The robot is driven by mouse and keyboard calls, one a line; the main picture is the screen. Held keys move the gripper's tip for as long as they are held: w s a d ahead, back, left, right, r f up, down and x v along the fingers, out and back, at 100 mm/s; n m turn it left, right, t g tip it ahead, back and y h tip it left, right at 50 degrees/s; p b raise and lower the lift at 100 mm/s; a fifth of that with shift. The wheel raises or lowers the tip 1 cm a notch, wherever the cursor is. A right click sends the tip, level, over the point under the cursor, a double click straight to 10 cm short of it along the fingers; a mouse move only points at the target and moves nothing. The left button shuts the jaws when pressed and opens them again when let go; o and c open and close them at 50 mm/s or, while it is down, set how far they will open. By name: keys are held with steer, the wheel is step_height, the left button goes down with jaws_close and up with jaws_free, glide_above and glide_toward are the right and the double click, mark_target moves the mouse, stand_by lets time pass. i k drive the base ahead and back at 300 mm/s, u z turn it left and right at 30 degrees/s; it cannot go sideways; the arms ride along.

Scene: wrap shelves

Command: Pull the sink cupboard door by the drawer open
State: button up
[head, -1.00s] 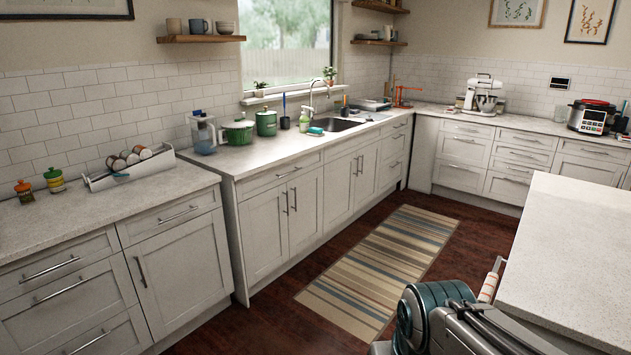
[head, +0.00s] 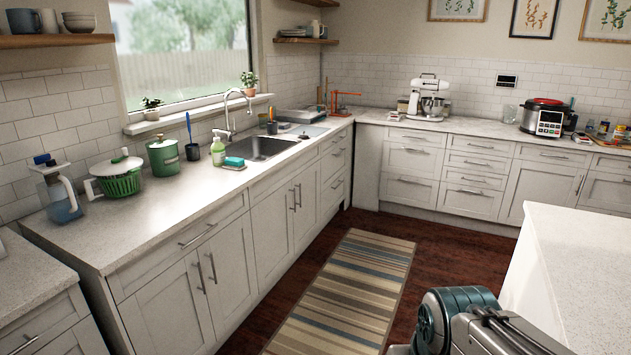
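The sink (head: 265,148) is set in the counter along the left wall. Below it is a pair of white cupboard doors, a left door (head: 271,236) and a right door (head: 306,208), both shut. Their upright bar handles (head: 295,197) sit close together at the middle seam. The right door adjoins a stack of drawers (head: 333,165). The left door adjoins another cupboard pair (head: 200,285) with a drawer (head: 190,236) above. Part of my arm shows at the lower right, well apart from the doors. My gripper is not in view.
A striped rug (head: 350,290) lies on the dark floor before the sink cupboard. A white-topped island (head: 580,250) stands on the right. The floor between them is clear. A green colander (head: 118,178) and a soap bottle (head: 218,151) stand on the counter.

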mark_target(271, 219)
steer(key=i, duration=1.7)
steer(key=u, duration=0.5)
steer(key=i, duration=2)
steer(key=u, duration=0.4)
